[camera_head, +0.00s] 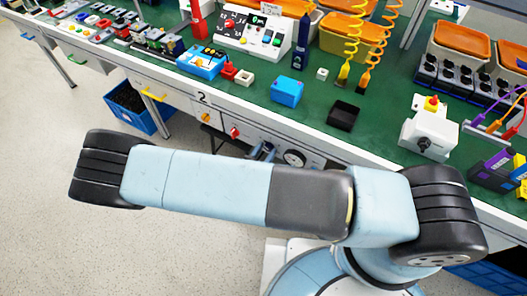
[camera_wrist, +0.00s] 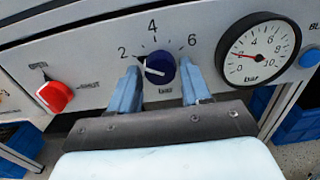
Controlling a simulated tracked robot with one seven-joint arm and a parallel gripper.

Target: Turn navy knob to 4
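The navy knob (camera_wrist: 160,68) sits on a grey panel in the wrist view, under a scale marked 2, 4 and 6. Its white pointer line points left, near the 2 side and away from the 4 at the top. My gripper (camera_wrist: 160,82) is open, with one light blue finger on each side of the knob. A small gap seems to show on both sides; I cannot tell whether either finger touches it. In the head view my arm hides most of the gripper and the knob area.
A red rotary switch (camera_wrist: 54,96) is left of the knob, and a round bar gauge (camera_wrist: 258,50) is right. A blue button (camera_wrist: 309,58) lies beyond the gauge. In the head view, the green bench top (camera_head: 300,112) above the panel holds a blue box (camera_head: 287,91) and a black tray (camera_head: 343,115).

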